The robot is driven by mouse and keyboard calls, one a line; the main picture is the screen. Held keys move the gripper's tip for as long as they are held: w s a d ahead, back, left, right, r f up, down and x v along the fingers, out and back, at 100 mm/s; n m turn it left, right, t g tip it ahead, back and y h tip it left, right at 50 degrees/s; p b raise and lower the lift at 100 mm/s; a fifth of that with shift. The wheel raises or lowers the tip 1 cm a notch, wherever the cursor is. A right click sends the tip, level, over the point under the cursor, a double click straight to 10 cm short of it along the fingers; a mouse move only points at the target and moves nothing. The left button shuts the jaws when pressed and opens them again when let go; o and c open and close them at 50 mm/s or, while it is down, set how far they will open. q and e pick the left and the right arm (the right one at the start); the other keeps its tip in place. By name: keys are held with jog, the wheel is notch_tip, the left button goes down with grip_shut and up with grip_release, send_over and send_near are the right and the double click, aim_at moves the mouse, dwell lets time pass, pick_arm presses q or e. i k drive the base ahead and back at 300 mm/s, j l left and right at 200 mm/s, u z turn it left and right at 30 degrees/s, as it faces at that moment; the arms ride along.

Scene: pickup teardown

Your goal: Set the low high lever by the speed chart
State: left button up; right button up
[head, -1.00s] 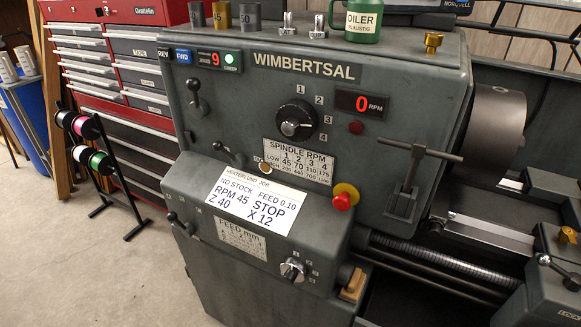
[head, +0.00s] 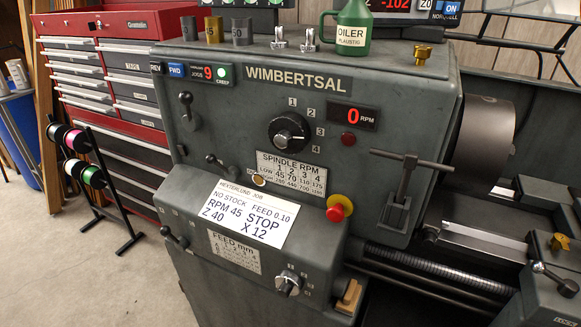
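The lathe's spindle speed chart (head: 291,174) is a white plate with LOW and HIGH rows, below the round speed knob (head: 289,132). A short dark lever (head: 222,165) is just left of the chart, its ball end toward the upper left. A small tan button (head: 259,180) sits between that lever and the chart. Any low/high marks at the lever are too small to read. Neither of my grippers is in view.
Another lever (head: 187,108) sits higher, under the FWD label. A white job card (head: 240,213) reads RPM 45. A red stop button (head: 337,211) and chuck key (head: 407,180) are to the right. Open floor (head: 85,270) is at left.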

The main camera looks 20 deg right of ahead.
aim_at(191, 122)
jog(key=i+j+z, duration=0.1)
jog(key=i+j, duration=0.15)
jog(key=i+j+z, duration=0.15)
jog(key=j, duration=0.3)
jog(key=i+j+z, duration=0.1)
jog(key=i+j, duration=0.15)
jog(key=j, duration=0.15)
jog(key=i+j+z, duration=0.15)
jog(key=j, duration=0.25)
